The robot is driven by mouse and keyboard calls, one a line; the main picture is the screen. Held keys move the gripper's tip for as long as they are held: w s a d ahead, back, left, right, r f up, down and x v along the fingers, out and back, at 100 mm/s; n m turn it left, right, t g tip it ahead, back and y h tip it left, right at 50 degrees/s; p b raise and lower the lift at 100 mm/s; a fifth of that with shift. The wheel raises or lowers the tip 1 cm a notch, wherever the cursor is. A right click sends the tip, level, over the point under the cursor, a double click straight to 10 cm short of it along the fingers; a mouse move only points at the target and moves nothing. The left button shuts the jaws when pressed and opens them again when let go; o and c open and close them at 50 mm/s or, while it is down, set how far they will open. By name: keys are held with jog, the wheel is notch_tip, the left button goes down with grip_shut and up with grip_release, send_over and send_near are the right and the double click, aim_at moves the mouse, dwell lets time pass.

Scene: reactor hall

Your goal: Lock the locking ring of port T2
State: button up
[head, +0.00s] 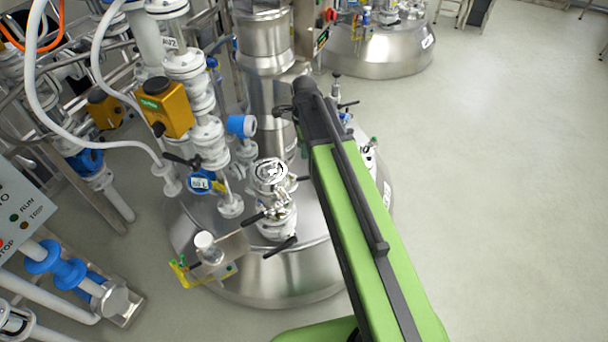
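A steel port (276,215) with black lever handles stands upright on the domed lid of the near reactor (295,270). Its round top (270,171) carries a circular marking too small to read, so I cannot tell whether this is port T2. I cannot make out whether any locking ring is open or locked. My green arm reaches up from the bottom right. My dark gripper (284,111) is at its far end, above and just right of the port, apart from it. Its fingers are too small and dark to tell whether they are open or shut.
White piping with an orange box (165,107) and blue instruments crowds the left. A thick steel column (265,75) rises behind the port. A small bracket with a white-capped jar (207,247) sits at the lid's left front. The floor (510,150) at right is clear.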

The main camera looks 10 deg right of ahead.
aim_at(303, 178)
jog(key=f+b, duration=0.9)
jog(key=f, duration=0.1)
jog(key=w+f+b, duration=0.1)
jog(key=f+b, duration=0.4)
jog(key=shift+f+b, duration=0.35)
jog(key=shift+f, duration=0.05)
jog(key=shift+r, duration=0.1)
grip_shut()
dwell(0.4)
